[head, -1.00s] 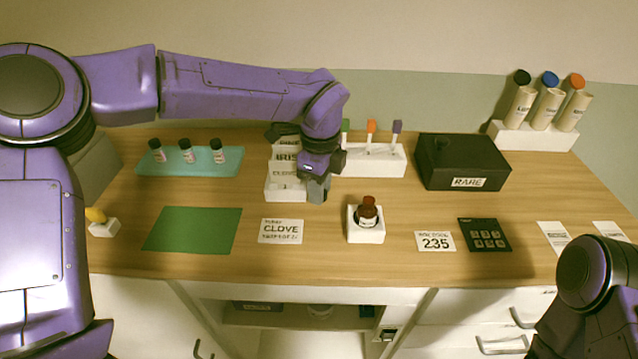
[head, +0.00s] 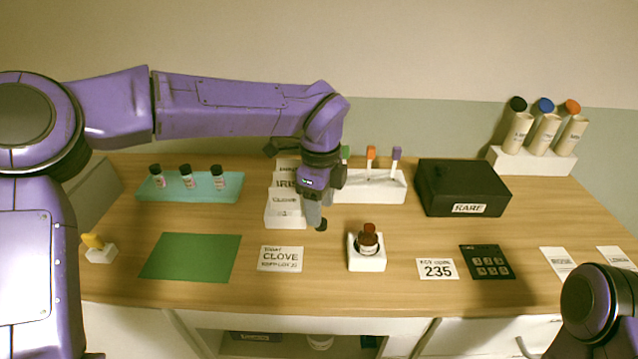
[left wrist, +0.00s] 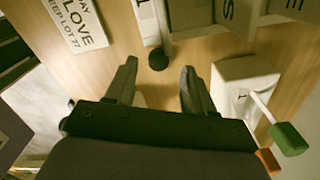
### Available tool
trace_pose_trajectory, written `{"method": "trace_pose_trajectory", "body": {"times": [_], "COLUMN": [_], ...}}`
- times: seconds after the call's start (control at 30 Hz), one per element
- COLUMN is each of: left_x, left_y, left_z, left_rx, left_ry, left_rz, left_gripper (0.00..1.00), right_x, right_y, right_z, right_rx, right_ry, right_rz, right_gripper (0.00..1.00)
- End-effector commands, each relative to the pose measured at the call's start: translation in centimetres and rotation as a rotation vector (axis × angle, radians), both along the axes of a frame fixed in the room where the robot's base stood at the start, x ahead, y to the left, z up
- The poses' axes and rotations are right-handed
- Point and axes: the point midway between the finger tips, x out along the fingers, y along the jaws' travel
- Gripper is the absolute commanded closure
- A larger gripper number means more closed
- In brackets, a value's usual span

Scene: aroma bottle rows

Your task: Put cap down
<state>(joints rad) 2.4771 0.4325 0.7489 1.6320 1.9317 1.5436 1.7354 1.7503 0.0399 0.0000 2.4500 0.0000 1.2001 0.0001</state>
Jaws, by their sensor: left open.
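A small black round cap (head: 321,224) is on the wooden table, just right of the white card rack's front end. In the left wrist view the cap (left wrist: 158,59) lies between and slightly beyond the two fingertips, with gaps on both sides. My left gripper (head: 313,214) points down over it, open; the fingers also show in the left wrist view (left wrist: 158,75). I cannot tell the exact height of the fingertips above the table. My right gripper is out of view; only part of that arm shows at lower right.
The white card rack (head: 285,217) stands close left of the gripper. A dark bottle (head: 367,244) with a red-brown top sits in a white holder to the right. A white strip rack (head: 370,192) stands behind. The CLOVE card (head: 281,259) and green mat (head: 190,257) lie to the left.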

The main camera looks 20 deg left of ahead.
Motion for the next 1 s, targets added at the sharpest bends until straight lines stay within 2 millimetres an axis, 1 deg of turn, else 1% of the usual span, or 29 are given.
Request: {"method": "trace_pose_trajectory", "body": {"times": [0.03, 0.2, 0.3, 0.4, 0.53, 1.0], "left_x": [0.1, 0.1, 0.1, 0.0, 0.0, 0.1], "left_y": [0.0, 0.0, 0.0, 0.0, 0.0, -0.2], "left_z": [1.3, 5.7, 7.6, 8.6, 9.1, 9.1], "left_rx": [-0.001, 0.001, 0.002, 0.001, 0.000, 0.000], "left_ry": [-0.007, -0.004, -0.003, -0.001, 0.000, 0.000], "left_rz": [0.000, 0.001, 0.001, 0.000, 0.000, -0.004], "left_gripper": [0.47, 0.47, 0.47, 0.47, 0.47, 0.47], "right_x": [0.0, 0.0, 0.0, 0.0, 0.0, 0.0], "right_y": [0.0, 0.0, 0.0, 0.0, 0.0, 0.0], "right_z": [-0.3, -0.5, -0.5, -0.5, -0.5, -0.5], "right_rx": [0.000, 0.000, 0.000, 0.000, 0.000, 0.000], "right_ry": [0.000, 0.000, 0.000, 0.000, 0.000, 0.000], "right_rz": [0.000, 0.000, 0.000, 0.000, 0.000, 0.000], "right_gripper": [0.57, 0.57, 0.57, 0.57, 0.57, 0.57]}}
